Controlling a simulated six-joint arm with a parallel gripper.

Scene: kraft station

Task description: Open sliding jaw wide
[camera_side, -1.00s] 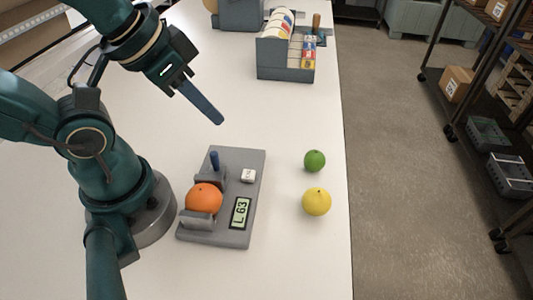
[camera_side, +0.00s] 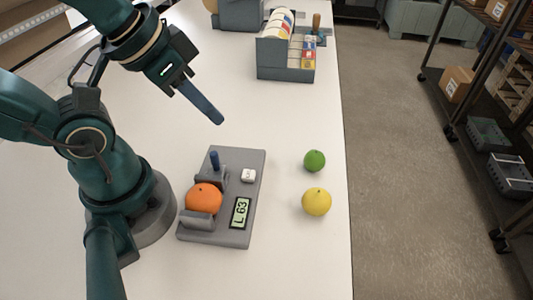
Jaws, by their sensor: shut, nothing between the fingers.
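A grey measuring device (camera_side: 228,228) lies on the white table in front of my arm. Its sliding jaw (camera_side: 209,178) carries an upright blue peg (camera_side: 214,160). An orange (camera_side: 203,198) sits between this jaw and the fixed jaw (camera_side: 197,220), and appears to touch both. The display (camera_side: 240,213) reads "L 63". A small white button (camera_side: 248,176) is on the device's right side. My gripper (camera_side: 217,119) is shut and empty, above the table and behind the blue peg, apart from the device.
A green lime (camera_side: 315,161) and a yellow lemon (camera_side: 316,201) lie right of the device, near the table's right edge. A grey box with coloured rolls (camera_side: 286,60) stands at the back. The table between that box and the device is clear.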

